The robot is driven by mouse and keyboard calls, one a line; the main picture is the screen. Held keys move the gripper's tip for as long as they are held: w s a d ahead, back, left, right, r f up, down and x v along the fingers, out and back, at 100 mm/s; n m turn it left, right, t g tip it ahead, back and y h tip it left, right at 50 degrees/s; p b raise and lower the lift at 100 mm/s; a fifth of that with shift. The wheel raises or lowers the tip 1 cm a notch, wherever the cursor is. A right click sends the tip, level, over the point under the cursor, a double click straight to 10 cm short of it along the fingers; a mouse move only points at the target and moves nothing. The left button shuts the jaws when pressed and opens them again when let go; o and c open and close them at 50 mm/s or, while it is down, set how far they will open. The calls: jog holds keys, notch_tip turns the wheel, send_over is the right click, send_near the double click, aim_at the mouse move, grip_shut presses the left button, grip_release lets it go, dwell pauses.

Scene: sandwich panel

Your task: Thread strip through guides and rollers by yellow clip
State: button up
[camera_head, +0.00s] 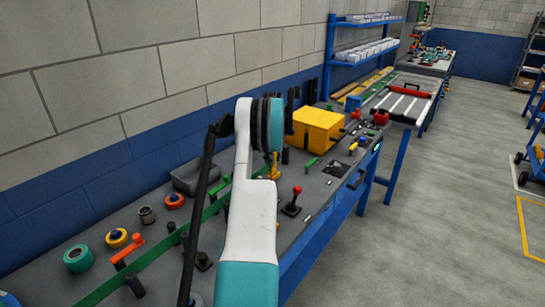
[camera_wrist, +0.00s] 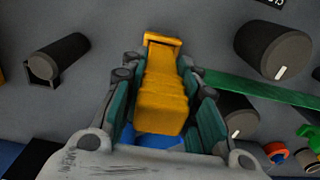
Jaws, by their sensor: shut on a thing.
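The yellow clip (camera_wrist: 162,88) sits between the teal-padded fingers of my gripper (camera_wrist: 160,72), which is shut on it. In the head view the yellow clip (camera_head: 275,168) shows just below my wrist, over the bench. The green strip (camera_wrist: 260,90) runs from the right edge of the wrist view to beside my right finger; its join with the clip is hidden. In the head view the strip (camera_head: 150,259) stands on edge from the lower left up to behind my arm. Dark rollers (camera_wrist: 272,50) and (camera_wrist: 60,58) stand on both sides of the clip; another (camera_wrist: 238,115) is partly behind my right finger.
A yellow box (camera_head: 318,128) stands on the bench beyond my gripper. A red-knobbed lever (camera_head: 293,201) is to the right. A grey bin (camera_head: 200,176), tape rolls (camera_head: 77,258) and an orange-handled part (camera_head: 127,247) lie left of my arm.

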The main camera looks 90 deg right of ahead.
jog(key=shift+f, duration=0.3)
jog(key=o, duration=1.2)
jog(key=shift+r+p, duration=2.5)
jog(key=shift+r, duration=2.1)
